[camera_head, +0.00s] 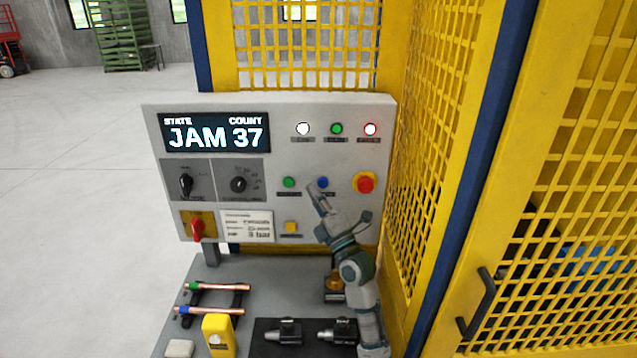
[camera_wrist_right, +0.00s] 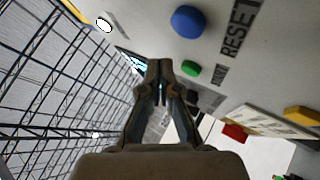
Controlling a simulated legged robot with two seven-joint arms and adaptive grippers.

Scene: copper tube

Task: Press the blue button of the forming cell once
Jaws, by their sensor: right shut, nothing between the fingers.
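The blue button (camera_head: 322,182) sits on the grey control panel (camera_head: 270,110), between the green button (camera_head: 289,182) and the red emergency stop (camera_head: 365,182). My right gripper (camera_head: 316,190) is shut and empty, its tips just below and left of the blue button in the head view. In the right wrist view the blue button (camera_wrist_right: 188,21) lies above and right of the shut fingertips (camera_wrist_right: 159,65), apart from them in the picture. I cannot tell how far the tips are from the panel. The display reads JAM 37. My left gripper is not in view.
The yellow mesh fence (camera_head: 430,140) stands close to the right of the panel and my arm. Below, a grey table (camera_head: 215,275) holds copper tubes (camera_head: 215,287), a yellow device (camera_head: 218,335) and black tooling (camera_head: 290,331). Open floor lies left.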

